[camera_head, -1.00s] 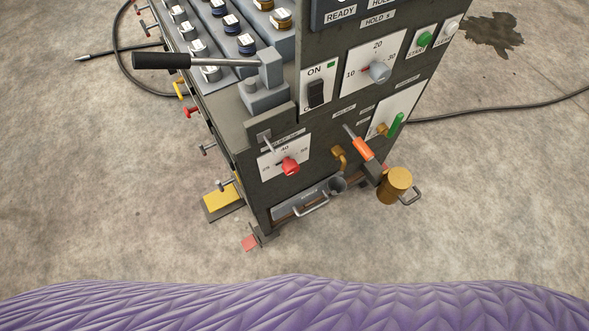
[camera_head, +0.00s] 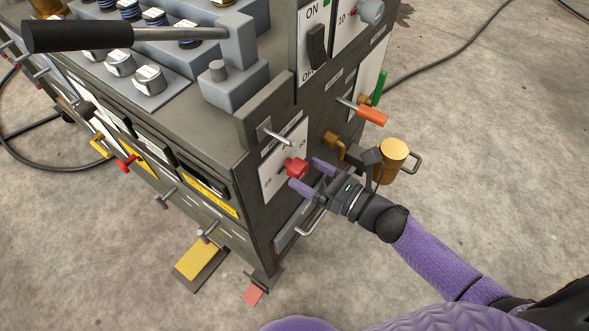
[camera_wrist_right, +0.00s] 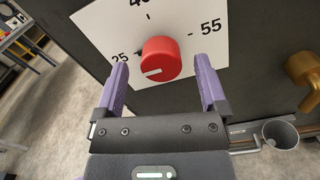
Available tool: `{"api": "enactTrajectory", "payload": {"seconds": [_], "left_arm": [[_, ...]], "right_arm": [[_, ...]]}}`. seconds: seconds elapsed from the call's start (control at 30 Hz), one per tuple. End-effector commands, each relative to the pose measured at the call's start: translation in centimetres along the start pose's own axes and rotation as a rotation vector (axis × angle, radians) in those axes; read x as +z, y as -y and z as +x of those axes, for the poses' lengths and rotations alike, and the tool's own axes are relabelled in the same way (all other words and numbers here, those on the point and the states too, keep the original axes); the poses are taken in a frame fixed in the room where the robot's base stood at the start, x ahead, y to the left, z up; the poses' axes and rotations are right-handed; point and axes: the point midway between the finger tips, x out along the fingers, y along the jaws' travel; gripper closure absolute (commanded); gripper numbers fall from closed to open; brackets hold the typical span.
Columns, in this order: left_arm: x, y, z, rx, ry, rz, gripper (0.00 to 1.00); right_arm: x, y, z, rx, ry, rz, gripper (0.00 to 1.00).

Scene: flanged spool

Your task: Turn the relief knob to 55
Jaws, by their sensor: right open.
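The red relief knob (camera_head: 295,168) sits on a white dial plate on the cabinet's end panel. In the right wrist view the knob (camera_wrist_right: 160,58) shows a white mark at its lower left, on the 25 side. The plate (camera_wrist_right: 205,50) reads 25 at left, 40 at top, partly cut off, and 55 at right. My right gripper (camera_head: 311,177) is open, its two purple fingers pointing at the panel. In the wrist view the fingers (camera_wrist_right: 162,80) stand to either side of the knob, with gaps. I cannot tell whether the tips reach its depth. My left gripper is out of view.
A small metal lever (camera_head: 277,138) sticks out just above the dial. A brass elbow (camera_head: 332,142), an orange-handled lever (camera_head: 371,115) and a brass cylinder (camera_head: 392,155) are to the right. A black-handled long lever (camera_head: 80,36) extends at upper left. A drawer handle (camera_head: 312,222) lies below.

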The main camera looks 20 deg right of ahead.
Motion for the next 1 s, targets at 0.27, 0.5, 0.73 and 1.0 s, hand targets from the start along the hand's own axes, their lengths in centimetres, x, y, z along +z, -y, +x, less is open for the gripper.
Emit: {"api": "enactTrajectory", "payload": {"seconds": [0.27, 0.5, 0.73, 1.0], "left_arm": [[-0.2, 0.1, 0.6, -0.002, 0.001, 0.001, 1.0], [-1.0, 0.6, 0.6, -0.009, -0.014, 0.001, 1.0], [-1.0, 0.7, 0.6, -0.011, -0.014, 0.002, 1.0], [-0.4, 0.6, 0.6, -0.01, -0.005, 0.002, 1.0]], "right_arm": [[-0.1, 0.1, 2.9, -0.002, -0.001, 0.002, 0.08], [-0.1, 0.0, 3.0, -0.003, -0.002, 0.003, 0.08], [-0.1, 0.1, 3.0, -0.003, -0.002, 0.004, 0.55], [-0.1, 0.1, 3.0, -0.003, -0.002, 0.004, 1.0]]}}
